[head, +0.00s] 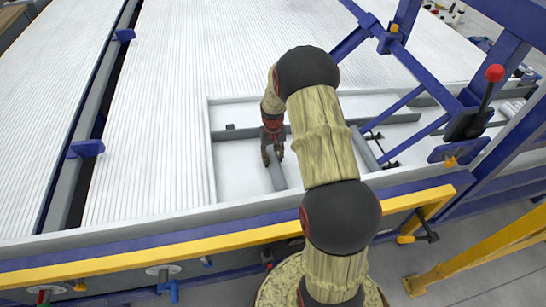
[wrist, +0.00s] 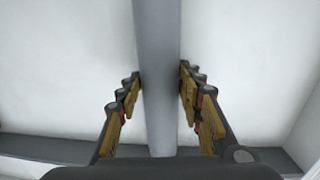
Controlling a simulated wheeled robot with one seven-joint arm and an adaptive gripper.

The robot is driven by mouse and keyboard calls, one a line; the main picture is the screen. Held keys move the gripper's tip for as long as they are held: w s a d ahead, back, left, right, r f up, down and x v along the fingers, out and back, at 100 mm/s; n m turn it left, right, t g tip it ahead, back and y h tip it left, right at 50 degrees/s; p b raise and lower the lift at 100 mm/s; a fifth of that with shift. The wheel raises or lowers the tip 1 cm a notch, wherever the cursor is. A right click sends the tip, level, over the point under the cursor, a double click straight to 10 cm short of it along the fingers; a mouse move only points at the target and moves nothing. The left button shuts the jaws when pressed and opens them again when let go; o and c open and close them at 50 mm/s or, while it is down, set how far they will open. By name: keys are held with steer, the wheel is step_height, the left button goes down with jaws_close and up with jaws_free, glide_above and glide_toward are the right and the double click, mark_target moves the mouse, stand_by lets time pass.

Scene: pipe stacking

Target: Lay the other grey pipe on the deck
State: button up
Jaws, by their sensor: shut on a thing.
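My gripper (head: 272,153) points down over the shallow white framed bay, left of my arm. It is shut on a grey pipe (head: 277,177), whose near part shows below the fingers. In the wrist view the held pipe (wrist: 157,50) runs up the picture between the two fingers (wrist: 160,92). I cannot tell whether the pipe touches the bay floor. Another grey pipe (head: 240,133) lies crosswise in the bay behind the gripper, partly hidden by it. The white ribbed deck (head: 190,70) spreads behind and left of the bay.
The bay's raised rim (head: 211,165) surrounds the gripper's area. A grey bar (head: 366,150) slants right of my arm. Blue frame struts and a red-knobbed lever (head: 494,74) stand at the right. A yellow rail (head: 130,259) runs along the front. The deck's left side is clear.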

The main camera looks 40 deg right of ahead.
mark_target(273, 156)
steer(key=o, duration=1.3)
steer(key=shift+o, duration=0.4)
step_height(273, 156, up, 12)
